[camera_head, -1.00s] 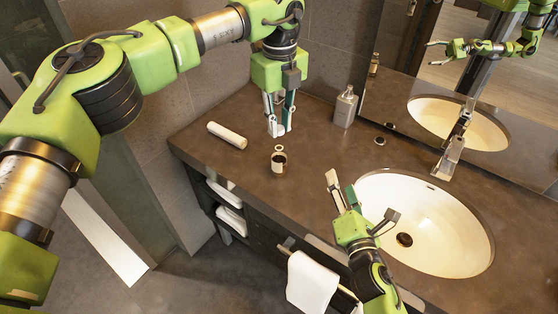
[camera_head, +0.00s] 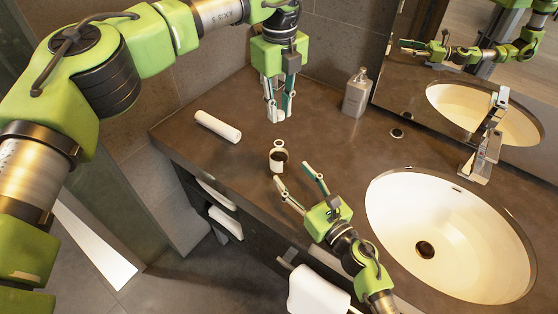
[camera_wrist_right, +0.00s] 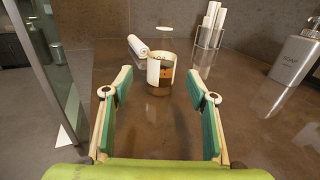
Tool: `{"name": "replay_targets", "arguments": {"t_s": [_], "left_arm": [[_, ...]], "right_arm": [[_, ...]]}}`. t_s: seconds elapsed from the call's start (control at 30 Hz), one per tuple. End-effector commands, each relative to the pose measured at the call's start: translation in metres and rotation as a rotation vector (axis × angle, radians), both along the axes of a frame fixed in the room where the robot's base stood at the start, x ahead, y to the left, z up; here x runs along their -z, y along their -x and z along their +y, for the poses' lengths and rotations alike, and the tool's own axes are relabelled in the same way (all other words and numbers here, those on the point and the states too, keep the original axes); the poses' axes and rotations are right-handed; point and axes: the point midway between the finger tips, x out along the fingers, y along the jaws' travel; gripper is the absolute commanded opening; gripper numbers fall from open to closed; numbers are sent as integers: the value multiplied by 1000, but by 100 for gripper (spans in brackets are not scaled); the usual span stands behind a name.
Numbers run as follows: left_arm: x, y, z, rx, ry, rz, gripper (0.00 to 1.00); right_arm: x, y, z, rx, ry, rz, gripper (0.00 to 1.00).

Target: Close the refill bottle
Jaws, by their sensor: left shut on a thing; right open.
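The refill bottle (camera_head: 278,160) is a small amber jar with a pale label, upright on the dark counter; it also shows in the right wrist view (camera_wrist_right: 160,76). A small pale ring (camera_head: 279,143) shows directly beyond it; I cannot tell whether it is attached. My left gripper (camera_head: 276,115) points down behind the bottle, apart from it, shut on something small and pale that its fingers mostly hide. My right gripper (camera_head: 298,187) is open in front of the bottle, its fingers pointing at it; its fingers flank empty space in the wrist view (camera_wrist_right: 160,100).
A white rolled towel (camera_head: 218,126) lies to the left. A soap dispenser (camera_head: 356,94) stands at the back right. The sink (camera_head: 390,230) and its tap (camera_head: 485,150) are to the right. A hanging towel (camera_head: 315,295) is below the counter's front edge.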

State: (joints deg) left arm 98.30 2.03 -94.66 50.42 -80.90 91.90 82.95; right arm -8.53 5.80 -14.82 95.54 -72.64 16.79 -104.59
Motion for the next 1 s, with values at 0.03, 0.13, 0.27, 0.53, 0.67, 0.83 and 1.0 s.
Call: {"name": "replay_targets", "arguments": {"t_s": [0.03, 0.13, 0.27, 0.53, 0.67, 0.83, 1.0], "left_arm": [[5, 0, 0, 0, 0, 0, 11], [6, 0, 0, 0, 0, 0, 11], [6, 0, 0, 0, 0, 0, 11], [6, 0, 0, 0, 0, 0, 11], [6, 0, 0, 0, 0, 0, 11], [6, 0, 0, 0, 0, 0, 11], [6, 0, 0, 0, 0, 0, 11]], "right_arm": [[5, 0, 0, 0, 0, -1, 53], [6, 0, 0, -1, 0, -1, 53], [6, 0, 0, 0, 1, -1, 53], [5, -3, 1, 0, -1, -1, 53], [5, -14, 8, 0, -1, -2, 53], [4, -37, 22, 1, -1, -2, 53], [5, -55, 33, 2, -2, -1, 53]]}}
